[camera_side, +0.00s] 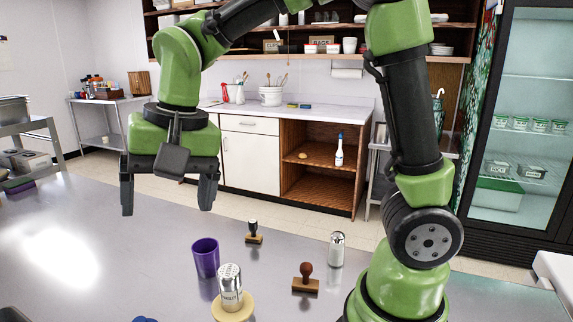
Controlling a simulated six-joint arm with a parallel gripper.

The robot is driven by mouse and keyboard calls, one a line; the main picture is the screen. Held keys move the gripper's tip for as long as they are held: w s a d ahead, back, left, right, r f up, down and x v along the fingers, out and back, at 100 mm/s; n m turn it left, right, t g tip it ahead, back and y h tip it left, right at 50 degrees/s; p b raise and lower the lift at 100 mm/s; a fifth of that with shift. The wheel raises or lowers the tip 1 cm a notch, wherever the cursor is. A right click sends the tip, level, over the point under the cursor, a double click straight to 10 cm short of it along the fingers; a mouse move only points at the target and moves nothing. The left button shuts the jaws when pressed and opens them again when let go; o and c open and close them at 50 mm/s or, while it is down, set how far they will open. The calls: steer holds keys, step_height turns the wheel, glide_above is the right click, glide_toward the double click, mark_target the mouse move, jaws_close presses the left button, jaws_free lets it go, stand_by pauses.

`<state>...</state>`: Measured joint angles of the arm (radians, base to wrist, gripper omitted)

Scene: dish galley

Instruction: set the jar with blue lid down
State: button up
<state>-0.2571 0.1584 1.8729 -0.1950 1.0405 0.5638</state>
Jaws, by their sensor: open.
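My gripper (168,203) is open and empty, with its two fingers pointing down above the left part of the steel table (110,215). A small blue piece (145,319) shows at the bottom edge of the picture, below and in front of my gripper. It may be the blue lid of the jar, but the rest of it is cut off, so I cannot tell how it stands. No jar body is visible in this view.
A purple cup (206,258), a shaker with a metal top (230,287) on a round wooden piece (233,309), two stamps (254,233) (306,280) and another shaker (337,249) stand on the table. A dark object (12,315) is at the bottom left corner. The table's left part is largely clear.

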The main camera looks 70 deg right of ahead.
steer(key=s+d+r+n+t, duration=0.1)
steer(key=s+d+r+t, duration=0.1)
steer(key=s, duration=0.5)
steer(key=s+d+r+n+t, duration=0.2)
steer(key=s+d+t, duration=0.1)
steer(key=s, duration=0.3)
steer(key=shift+s+d+y, duration=0.3)
steer(key=shift+s+d, duration=0.1)
